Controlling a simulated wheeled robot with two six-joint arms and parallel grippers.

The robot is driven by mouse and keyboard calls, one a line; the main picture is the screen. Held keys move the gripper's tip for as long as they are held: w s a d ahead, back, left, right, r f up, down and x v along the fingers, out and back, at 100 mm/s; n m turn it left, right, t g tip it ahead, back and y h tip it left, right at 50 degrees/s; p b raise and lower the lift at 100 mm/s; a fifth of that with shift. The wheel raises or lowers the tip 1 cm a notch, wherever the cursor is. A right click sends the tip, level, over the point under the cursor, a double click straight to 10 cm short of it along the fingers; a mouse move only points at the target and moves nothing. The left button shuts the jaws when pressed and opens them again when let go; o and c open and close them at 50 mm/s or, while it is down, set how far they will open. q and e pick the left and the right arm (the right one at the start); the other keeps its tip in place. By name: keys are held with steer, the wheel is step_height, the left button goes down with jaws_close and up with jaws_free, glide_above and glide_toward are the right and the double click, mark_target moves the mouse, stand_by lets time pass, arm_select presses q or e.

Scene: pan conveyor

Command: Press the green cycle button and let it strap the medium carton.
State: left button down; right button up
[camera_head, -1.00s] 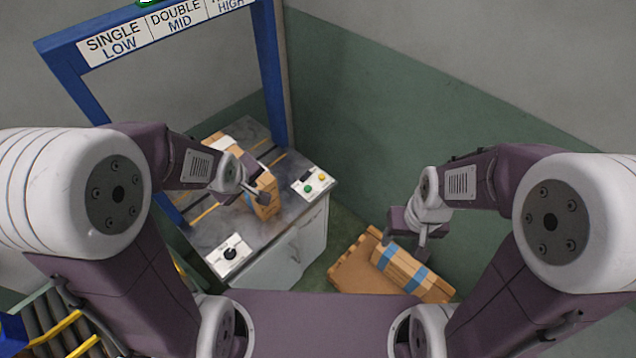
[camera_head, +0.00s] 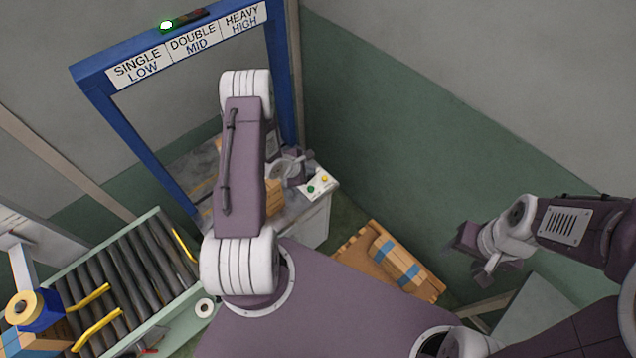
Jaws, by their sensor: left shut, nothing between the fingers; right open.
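The green button (camera_head: 311,189) sits on a white control panel (camera_head: 317,184) at the table's right corner, beside a yellow button (camera_head: 324,179). My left gripper (camera_head: 306,157) is shut and empty, just behind and above the panel. It looks apart from the green button, though its fingertips are small and partly hidden. A brown carton (camera_head: 274,194) stands on the machine table (camera_head: 297,209). My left arm hides most of it, so its straps cannot be told. My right gripper (camera_head: 472,254) is open and empty, to the right of the pallet.
A blue arch (camera_head: 90,75) carries the SINGLE LOW, DOUBLE MID and HEAVY HIGH labels (camera_head: 190,47). A roller conveyor (camera_head: 125,270) stands at the left.

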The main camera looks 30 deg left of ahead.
mark_target(309, 189)
arm_select(q)
steer(key=f+b, duration=0.8)
steer(key=shift+s+a+f, duration=0.1)
steer(key=shift+a, duration=0.1)
steer(key=shift+f, duration=0.2)
steer(key=shift+b, duration=0.3)
stand_by(1.8)
steer(key=shift+f, duration=0.4)
steer(key=shift+f+b, duration=0.4)
steer(key=shift+f, duration=0.15)
stand_by(0.4)
stand_by(0.3)
steer(key=shift+r+p, duration=0.95)
steer(key=shift+p, duration=0.05)
